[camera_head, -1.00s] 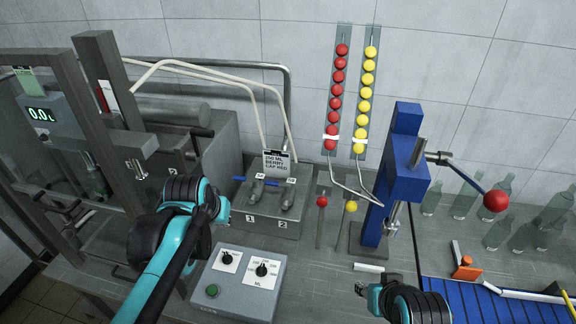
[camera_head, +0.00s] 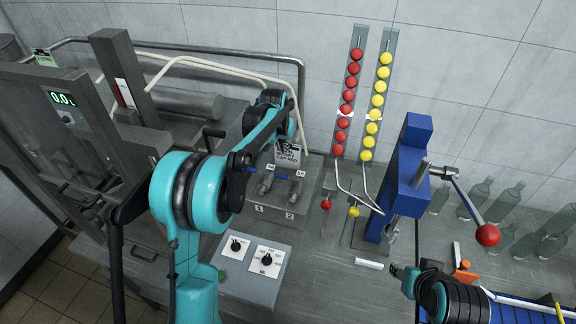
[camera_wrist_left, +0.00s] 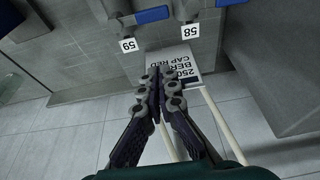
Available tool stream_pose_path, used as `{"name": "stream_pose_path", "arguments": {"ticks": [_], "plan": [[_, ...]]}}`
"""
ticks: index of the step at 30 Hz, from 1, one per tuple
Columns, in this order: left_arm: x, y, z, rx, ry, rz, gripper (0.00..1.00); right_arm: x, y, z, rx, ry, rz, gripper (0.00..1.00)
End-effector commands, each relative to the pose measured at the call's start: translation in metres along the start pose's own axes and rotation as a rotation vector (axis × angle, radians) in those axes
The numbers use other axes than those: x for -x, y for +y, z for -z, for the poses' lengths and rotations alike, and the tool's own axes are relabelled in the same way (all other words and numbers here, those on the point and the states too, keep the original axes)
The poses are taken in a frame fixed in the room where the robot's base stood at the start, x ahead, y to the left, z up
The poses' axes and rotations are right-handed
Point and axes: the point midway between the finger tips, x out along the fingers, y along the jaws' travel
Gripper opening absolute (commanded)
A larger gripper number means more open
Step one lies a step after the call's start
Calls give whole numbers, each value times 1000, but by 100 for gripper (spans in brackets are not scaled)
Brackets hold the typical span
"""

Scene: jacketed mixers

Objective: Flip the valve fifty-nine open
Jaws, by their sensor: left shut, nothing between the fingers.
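Valve fifty-nine (camera_wrist_left: 122,12) shows upside down at the top of the left wrist view, with its white "59" tag (camera_wrist_left: 128,45) and a blue lever (camera_wrist_left: 151,14) pointing sideways to the picture's right. Valve fifty-eight (camera_wrist_left: 187,9) with its "58" tag is to its right. In the head view the two grey valves stand on the block marked 1 and 2, partly behind my left arm. My left gripper (camera_wrist_left: 158,76) is shut and empty, apart from the valves, its tips just before the label card. My right gripper (camera_head: 397,271) is low at right; its jaws are unclear.
The card (camera_head: 288,152) reading "250 ML berry cap red" stands behind the valves. A control box (camera_head: 250,285) with knobs is in front. The blue press (camera_head: 405,180) with a red-ball lever and glass bottles (camera_head: 480,200) are at right.

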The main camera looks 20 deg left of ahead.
Motion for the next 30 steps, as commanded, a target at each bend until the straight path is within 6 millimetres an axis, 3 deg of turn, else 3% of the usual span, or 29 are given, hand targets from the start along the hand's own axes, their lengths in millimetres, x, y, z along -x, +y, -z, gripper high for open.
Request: {"name": "stream_pose_path", "arguments": {"ticks": [11, 14, 26, 30], "plan": [[-7, 0, 0, 0, 1, 0, 0, -1, 0, -1, 0, 0, 0, 40], [-20, 0, 0, 0, 1, 0, 0, -2, 0, -2, 0, 0, 0, 40], [-103, 0, 0, 0, 1, 0, 0, -9, 0, -6, 0, 0, 0, 40], [-92, 0, -22, 0, 1, 0, 0, -9, 0, -6, 0, 0, 0, 40]]}}
